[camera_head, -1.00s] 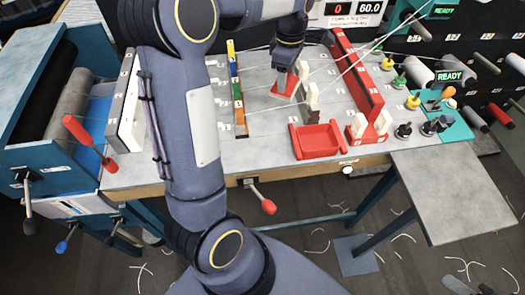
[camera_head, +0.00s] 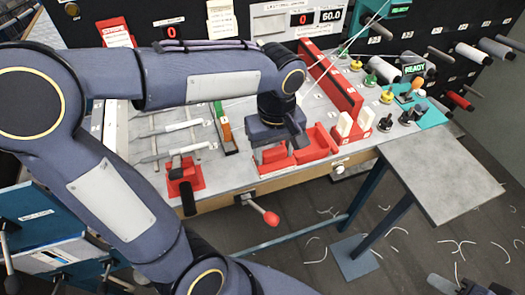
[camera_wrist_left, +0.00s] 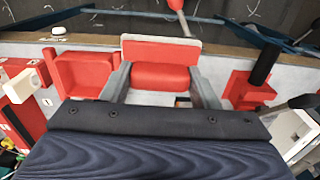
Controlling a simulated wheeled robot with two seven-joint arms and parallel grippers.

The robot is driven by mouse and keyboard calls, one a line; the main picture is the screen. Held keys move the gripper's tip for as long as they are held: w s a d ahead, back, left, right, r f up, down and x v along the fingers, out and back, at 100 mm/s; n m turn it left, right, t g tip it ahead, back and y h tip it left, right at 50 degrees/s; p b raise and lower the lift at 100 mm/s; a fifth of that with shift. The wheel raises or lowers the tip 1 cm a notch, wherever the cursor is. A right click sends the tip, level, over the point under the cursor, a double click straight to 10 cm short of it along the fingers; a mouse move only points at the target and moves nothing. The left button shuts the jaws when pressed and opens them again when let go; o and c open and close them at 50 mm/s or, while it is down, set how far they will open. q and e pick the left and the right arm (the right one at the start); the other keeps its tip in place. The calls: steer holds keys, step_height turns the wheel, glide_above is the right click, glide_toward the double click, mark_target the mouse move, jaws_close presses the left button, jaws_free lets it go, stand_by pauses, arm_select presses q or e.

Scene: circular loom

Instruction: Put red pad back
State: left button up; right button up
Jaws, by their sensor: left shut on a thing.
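The red pad (camera_wrist_left: 160,76) with a pale layer along its far side (camera_wrist_left: 160,43) sits between the two fingers of my left gripper (camera_wrist_left: 160,88) in the left wrist view. My left gripper (camera_head: 275,142) is shut on it near the table's front edge in the head view, just left of a red tray (camera_head: 321,142). The pad's red part (camera_head: 272,156) shows under the gripper, partly hidden by it. I cannot tell whether the pad touches the table. My right gripper (camera_head: 457,286) is only partly in view at the bottom right corner, and its jaws are unclear.
A red block with a black handle (camera_head: 185,178) stands left of the pad. Pale blocks (camera_head: 344,124) and the long red rail (camera_head: 332,80) stand to the right. A red-knobbed lever (camera_head: 270,217) sticks out below the front edge. The grey side shelf (camera_head: 440,180) is bare.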

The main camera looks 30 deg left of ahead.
arm_select(q)
steer(key=w+a+f, duration=0.2)
steer(key=f, duration=0.1)
steer(key=w+a+f+p, duration=0.1)
steer(key=w+a+f, duration=0.2)
steer(key=shift+w+a+f, duration=0.25)
steer(key=shift+a+f, duration=0.1)
steer(key=shift+f, duration=0.15)
step_height(320, 180, down, 3)
steer(key=shift+w+a+f, duration=0.1)
steer(key=shift+w+f, duration=0.05)
steer(key=shift+f, duration=0.1)
steer(key=o, duration=0.5)
steer(key=shift+f, duration=0.15)
steer(key=o, duration=0.5)
steer(key=shift+c, duration=0.2)
